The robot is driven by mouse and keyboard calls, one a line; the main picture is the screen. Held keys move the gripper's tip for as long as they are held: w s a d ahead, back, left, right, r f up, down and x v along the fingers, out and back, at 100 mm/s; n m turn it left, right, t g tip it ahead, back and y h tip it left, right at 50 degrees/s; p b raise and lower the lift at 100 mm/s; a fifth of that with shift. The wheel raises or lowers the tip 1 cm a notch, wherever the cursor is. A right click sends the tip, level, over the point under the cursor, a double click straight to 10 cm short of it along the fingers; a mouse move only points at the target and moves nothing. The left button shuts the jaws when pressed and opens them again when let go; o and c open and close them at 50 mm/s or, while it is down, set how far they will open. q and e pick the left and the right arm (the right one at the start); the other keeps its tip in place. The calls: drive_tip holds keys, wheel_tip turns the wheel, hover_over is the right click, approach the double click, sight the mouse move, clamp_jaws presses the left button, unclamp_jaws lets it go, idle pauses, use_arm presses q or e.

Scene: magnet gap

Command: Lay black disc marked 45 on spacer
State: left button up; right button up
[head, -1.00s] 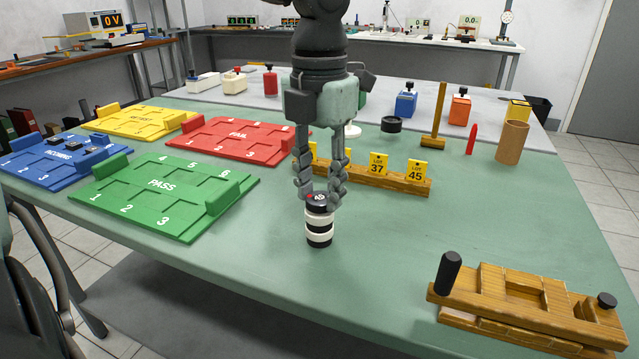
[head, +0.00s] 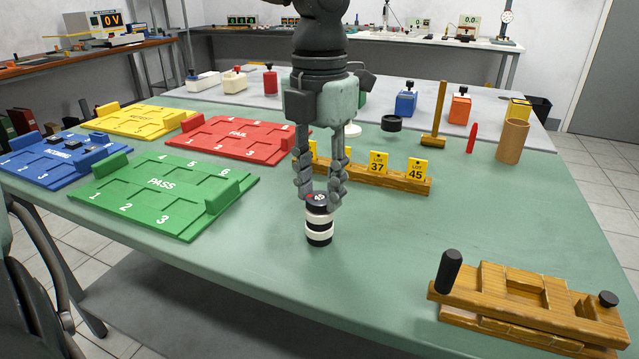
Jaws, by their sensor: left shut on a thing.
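A short upright stack of alternating black and white discs (head: 319,226) stands on the green table in front of my left gripper. Its top piece is a black disc (head: 318,205) with a small white mark and a red spot on top; the mark is too small to read. A white spacer (head: 319,220) lies directly under the black disc, with more black and white layers below. My left gripper (head: 320,199) points straight down, its two fingers shut on the top black disc from left and right. The disc appears to touch the white spacer. My right gripper is not in view.
Behind the stack is a wooden rack (head: 395,181) with yellow tags, including 37 and 45. A green PASS tray (head: 160,218) lies to the left, a red FAIL tray (head: 240,150) behind it. A wooden fixture (head: 510,318) sits at front right.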

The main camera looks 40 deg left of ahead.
use_arm(q)
drive_tip(key=shift+f, duration=0.15)
idle(0.4)
drive_tip(key=o, duration=1.2)
drive_tip(key=shift+c, duration=0.2)
drive_tip(key=c, duration=0.5)
drive_tip(key=shift+r+p, duration=1)
drive_tip(key=shift+r, duration=1.3)
drive_tip(key=shift+o, duration=0.5)
drive_tip(key=o, duration=0.4)
